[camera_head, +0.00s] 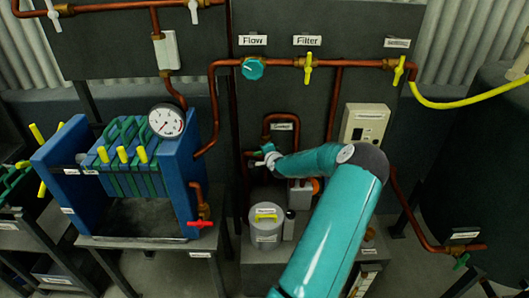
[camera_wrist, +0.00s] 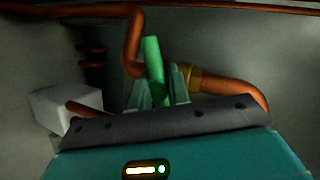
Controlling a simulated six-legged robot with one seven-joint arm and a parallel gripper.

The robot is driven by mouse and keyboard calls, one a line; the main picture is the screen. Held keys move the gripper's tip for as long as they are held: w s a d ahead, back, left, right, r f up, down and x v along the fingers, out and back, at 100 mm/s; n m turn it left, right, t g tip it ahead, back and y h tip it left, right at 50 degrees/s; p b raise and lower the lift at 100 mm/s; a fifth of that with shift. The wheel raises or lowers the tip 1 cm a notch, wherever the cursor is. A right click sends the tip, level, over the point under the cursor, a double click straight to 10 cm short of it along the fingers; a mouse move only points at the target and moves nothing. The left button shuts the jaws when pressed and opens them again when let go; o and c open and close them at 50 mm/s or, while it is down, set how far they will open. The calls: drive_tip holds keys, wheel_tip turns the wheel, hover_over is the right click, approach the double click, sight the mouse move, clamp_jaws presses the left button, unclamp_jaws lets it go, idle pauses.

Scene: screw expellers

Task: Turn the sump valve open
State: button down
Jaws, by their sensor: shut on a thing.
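My gripper (camera_head: 264,159) is beside the copper pipe loop (camera_head: 282,116) at the middle of the wall. In the wrist view its two fingertips (camera_wrist: 160,86) stand on either side of a green valve handle (camera_wrist: 153,58), shut on it. The handle stands nearly upright, tilted slightly left, in front of the copper pipe (camera_wrist: 220,84) and its brass fitting. In the head view only a small green part of this handle (camera_head: 267,148) shows. A label (camera_head: 283,126) on the loop is too small to read, so I cannot confirm that this is the sump valve.
Yellow valve handles (camera_head: 308,68) and a teal flow dial (camera_head: 252,68) are on the upper pipe. A blue filter press (camera_head: 180,165) with a gauge (camera_head: 166,121) stands left. A grey container (camera_head: 265,230) is below my gripper. A red handle (camera_head: 200,224) and another green handle (camera_head: 461,261) are lower down.

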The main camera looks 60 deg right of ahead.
drive_tip(key=n+g, duration=0.2)
drive_tip(key=shift+w+n+h, duration=0.1)
drive_tip(key=shift+n+h, duration=0.2)
drive_tip(key=shift+f+n+g+h, duration=0.15)
drive_tip(key=shift+n+g+h, duration=0.25)
drive_tip(key=shift+n+g, duration=0.6)
drive_tip(key=shift+f+n+g+h, duration=0.1)
drive_tip(key=shift+n+g+h, duration=0.4)
drive_tip(key=shift+n+g, duration=0.5)
drive_tip(key=shift+s+d+n+g+h, duration=0.1)
drive_tip(key=shift+s+n+g+h, duration=0.15)
drive_tip(key=shift+n, duration=0.35)
drive_tip(key=shift+s+n+g+h, duration=0.1)
drive_tip(key=shift+n+g+h, duration=0.15)
drive_tip(key=shift+n, duration=0.35)
drive_tip(key=shift+s, duration=0.1)
drive_tip(key=c, duration=1.6)
unclamp_jaws()
